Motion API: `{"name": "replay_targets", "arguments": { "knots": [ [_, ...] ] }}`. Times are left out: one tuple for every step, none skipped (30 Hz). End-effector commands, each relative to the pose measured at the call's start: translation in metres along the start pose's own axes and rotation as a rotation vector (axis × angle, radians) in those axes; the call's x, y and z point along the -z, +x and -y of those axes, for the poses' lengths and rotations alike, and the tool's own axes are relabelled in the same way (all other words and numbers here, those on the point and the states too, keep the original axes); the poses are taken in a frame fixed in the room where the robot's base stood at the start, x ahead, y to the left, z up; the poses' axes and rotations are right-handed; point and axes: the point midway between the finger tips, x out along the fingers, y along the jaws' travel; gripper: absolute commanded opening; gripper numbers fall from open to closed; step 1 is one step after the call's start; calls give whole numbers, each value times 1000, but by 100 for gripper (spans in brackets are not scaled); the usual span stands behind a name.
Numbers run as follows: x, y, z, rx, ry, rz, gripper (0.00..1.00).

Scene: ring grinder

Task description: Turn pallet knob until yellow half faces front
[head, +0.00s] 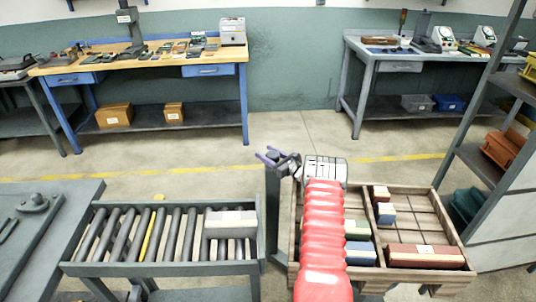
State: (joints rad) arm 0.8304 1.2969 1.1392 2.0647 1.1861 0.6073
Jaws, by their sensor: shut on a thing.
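The pallet carries several boxes, among them a long dark red one (425,257). The roller conveyor (140,235), with one yellow roller and a grey box (230,224), stands left of the post. A shelf rack (480,140) stands at right. Floor behind is clear up to the benches.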

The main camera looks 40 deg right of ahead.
Motion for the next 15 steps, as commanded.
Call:
{"name": "replay_targets", "arguments": {
  "knots": [
    [1,0,0,-24,-2,0,26],
    [0,0,0,-38,-1,1,26],
    [1,0,-2,-57,-1,0,26],
    [1,0,-2,-70,-1,0,26],
    [1,0,-2,-83,-1,0,26],
    [0,0,-3,-100,-1,1,26],
    [1,-1,-3,-112,-1,1,26],
    [1,-1,-4,-124,-1,1,26],
    [1,-1,-4,-139,0,0,26],
    [0,-1,-4,-150,-1,1,26],
    [0,-1,-5,-162,-1,0,26],
    [1,-1,-5,-177,-1,1,26],
    [1,-1,-6,-188,-1,0,26],
    [1,-1,-6,-198,-1,0,26],
    [0,-1,-7,-212,-1,1,26]
  ]
}}
